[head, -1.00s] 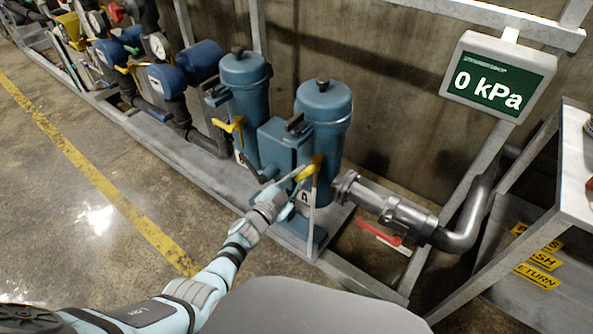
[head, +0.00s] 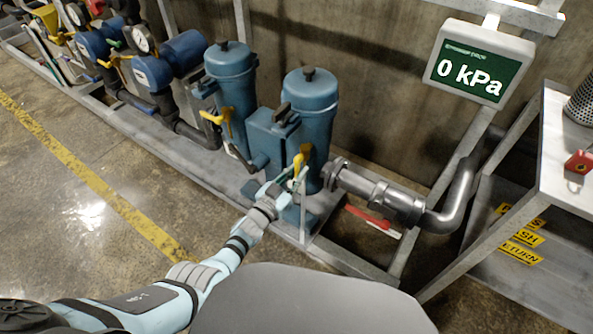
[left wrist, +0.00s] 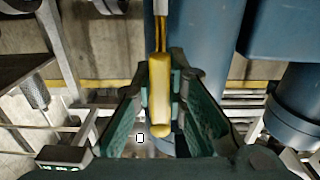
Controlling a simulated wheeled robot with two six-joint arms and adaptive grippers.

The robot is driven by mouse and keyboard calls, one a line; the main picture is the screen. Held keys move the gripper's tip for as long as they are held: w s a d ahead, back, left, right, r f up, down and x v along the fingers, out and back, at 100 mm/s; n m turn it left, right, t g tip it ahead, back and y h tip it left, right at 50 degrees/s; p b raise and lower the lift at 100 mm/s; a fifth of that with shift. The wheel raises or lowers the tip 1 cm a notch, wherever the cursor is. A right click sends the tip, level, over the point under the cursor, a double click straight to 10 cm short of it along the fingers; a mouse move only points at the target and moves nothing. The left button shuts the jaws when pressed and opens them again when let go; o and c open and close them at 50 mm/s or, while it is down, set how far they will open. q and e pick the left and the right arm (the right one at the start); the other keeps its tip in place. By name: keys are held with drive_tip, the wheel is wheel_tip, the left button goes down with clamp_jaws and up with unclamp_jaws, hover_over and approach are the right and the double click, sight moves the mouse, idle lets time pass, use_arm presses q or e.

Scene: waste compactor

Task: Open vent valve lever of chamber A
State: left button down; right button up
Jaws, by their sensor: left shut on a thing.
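The yellow vent valve lever (head: 302,158) is on the front of the right blue chamber (head: 308,105) in the head view. My left gripper (head: 290,181) reaches this lever from the front left. In the left wrist view the lever (left wrist: 160,92) runs between the two green fingers (left wrist: 160,110), its rounded end toward the camera. The gripper is shut on the lever. The gripper hides the lever's lower part in the head view. My right gripper is not in view.
A second blue chamber (head: 230,80) with its own yellow lever (head: 222,120) stands to the left. A display (head: 478,62) reads 0 kPa. Open floor lies at front left.

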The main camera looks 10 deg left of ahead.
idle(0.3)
use_arm(q)
drive_tip(key=c, duration=1.6)
unclamp_jaws()
drive_tip(key=shift+s, duration=0.1)
drive_tip(key=shift+s+a, duration=0.15)
drive_tip(key=shift+s, duration=0.1)
drive_tip(key=v, duration=1.1)
drive_tip(key=shift+s, duration=0.2)
